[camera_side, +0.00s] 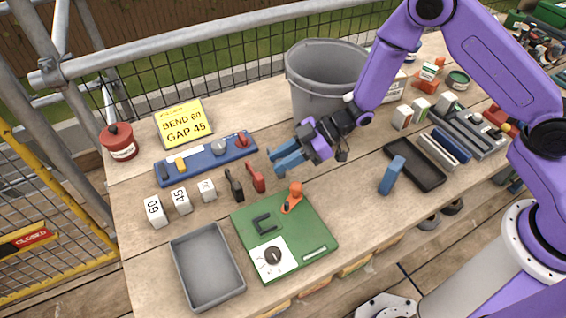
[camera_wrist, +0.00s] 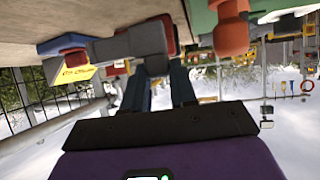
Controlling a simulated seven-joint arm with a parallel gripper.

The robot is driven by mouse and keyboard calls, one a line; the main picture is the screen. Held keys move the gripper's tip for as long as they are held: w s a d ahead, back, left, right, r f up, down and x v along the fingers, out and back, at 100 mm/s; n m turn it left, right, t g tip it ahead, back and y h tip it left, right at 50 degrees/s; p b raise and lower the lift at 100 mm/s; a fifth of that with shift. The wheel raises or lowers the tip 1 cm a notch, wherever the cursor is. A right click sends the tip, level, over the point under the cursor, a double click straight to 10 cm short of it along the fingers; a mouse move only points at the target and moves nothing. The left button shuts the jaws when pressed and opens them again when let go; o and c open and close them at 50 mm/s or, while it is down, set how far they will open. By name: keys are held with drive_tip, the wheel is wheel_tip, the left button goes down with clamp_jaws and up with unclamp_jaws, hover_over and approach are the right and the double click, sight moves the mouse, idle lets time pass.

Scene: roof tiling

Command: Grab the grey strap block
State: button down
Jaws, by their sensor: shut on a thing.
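My gripper (camera_side: 279,160) has its blue fingers pointing left above the middle of the table, close to the red handled block. In the wrist view the dark fingers (camera_wrist: 162,78) reach toward a grey strap block (camera_wrist: 128,43). They are shut on its near end. In the side view the fingers hide the hold, and I cannot make out the grip clearly there. A dark handled block (camera_side: 234,184) stands just left of the red one (camera_side: 255,178).
A green board (camera_side: 310,230) with an orange clamp (camera_side: 293,194) lies in front. A blue rack (camera_side: 200,162) and number blocks stand left, with an empty grey tray (camera_side: 180,277) in front. A large grey bucket (camera_side: 312,90) stands behind my gripper. A blue block (camera_side: 392,176) stands right.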

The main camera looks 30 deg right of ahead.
drive_tip(key=s+d+r, duration=0.7)
drive_tip(key=s+r, duration=0.3)
drive_tip(key=s, duration=0.1)
drive_tip(key=shift+s+d+r, duration=0.3)
drive_tip(key=shift+d+r, duration=0.05)
drive_tip(key=shift+d, duration=0.05)
